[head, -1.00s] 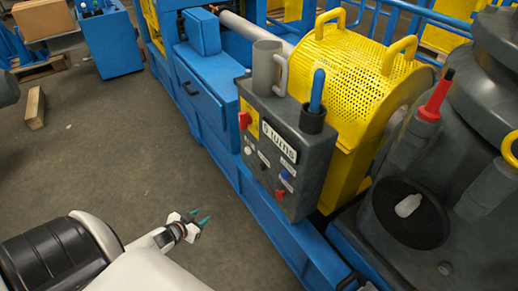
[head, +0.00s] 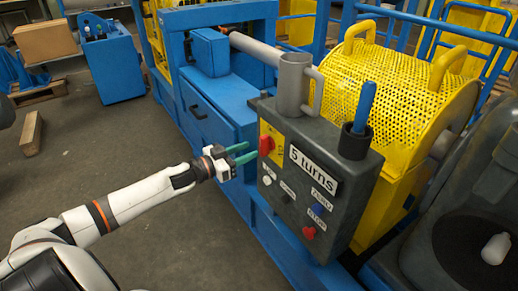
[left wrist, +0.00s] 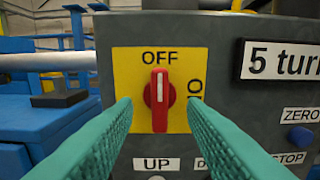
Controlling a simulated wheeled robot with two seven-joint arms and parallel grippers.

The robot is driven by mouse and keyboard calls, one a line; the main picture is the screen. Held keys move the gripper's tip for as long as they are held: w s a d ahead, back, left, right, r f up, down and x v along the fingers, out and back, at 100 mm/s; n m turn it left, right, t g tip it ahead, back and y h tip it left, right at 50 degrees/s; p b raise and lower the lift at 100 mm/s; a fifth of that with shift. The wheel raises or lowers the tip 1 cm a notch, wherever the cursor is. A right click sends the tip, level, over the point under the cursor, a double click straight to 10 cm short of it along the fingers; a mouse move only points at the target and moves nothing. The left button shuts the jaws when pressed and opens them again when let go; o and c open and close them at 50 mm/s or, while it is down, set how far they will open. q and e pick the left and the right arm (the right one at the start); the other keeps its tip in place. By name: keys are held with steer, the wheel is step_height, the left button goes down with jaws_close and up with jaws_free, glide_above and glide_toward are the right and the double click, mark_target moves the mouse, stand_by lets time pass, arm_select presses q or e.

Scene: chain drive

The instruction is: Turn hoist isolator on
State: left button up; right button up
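The hoist isolator is a red rotary knob (left wrist: 159,99) on a yellow plate (left wrist: 125,70) marked OFF at the top and ON at the right. Its white mark points up to OFF. In the head view the knob (head: 266,145) is on the left of the grey control box (head: 345,215). My left gripper (head: 243,154) is just left of the knob and points at it. In the left wrist view its green fingers (left wrist: 160,125) are open, one to each side of the knob, with nothing visible between them but the knob and plate. My right gripper is not in view.
The box carries a "5 turns" label (head: 314,172), a white button (head: 267,181), a blue button (head: 318,191) and a red button (head: 309,233). A grey mug (head: 292,85) and a cup with a blue pen (head: 364,108) stand on top. A yellow mesh guard (head: 395,85) is behind.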

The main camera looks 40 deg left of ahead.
mark_target(260, 146)
arm_select(q)
steer(key=shift+x, duration=2.55)
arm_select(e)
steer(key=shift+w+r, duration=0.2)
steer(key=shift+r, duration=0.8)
arm_select(q)
jaws_close()
